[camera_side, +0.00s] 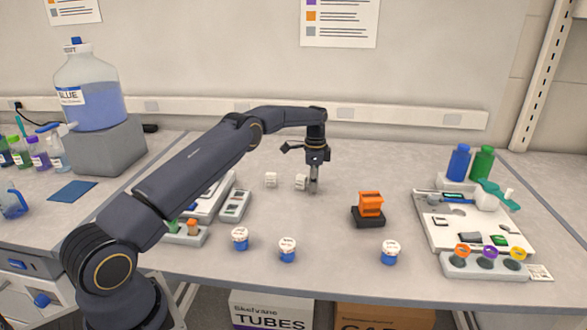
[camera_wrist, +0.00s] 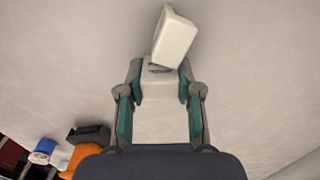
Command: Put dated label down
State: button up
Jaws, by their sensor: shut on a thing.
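My gripper (camera_side: 314,187) points down close to the bench in the middle of the side view. In the wrist view, its teal-padded fingers (camera_wrist: 160,82) are shut on a small pale block (camera_wrist: 161,90), seemingly the dated label. In the side view, a small white block with dark marks (camera_side: 301,181) shows at the left of the fingers and seems to be this one. I cannot tell whether it touches the bench. A similar white block (camera_side: 270,180) stands apart to its left. A tilted white block (camera_wrist: 175,36) also shows beyond the fingertips in the wrist view.
An orange block on a dark base (camera_side: 370,205) stands right of my gripper. Blue pots with white lids (camera_side: 240,238), (camera_side: 287,249), (camera_side: 391,252) stand along the front. A white tray (camera_side: 435,235) with tools is at right. The bench behind the orange block is clear.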

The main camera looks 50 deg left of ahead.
jog(key=shift+f, duration=0.1)
jog(key=o, duration=0.7)
jog(key=shift+o, duration=0.2)
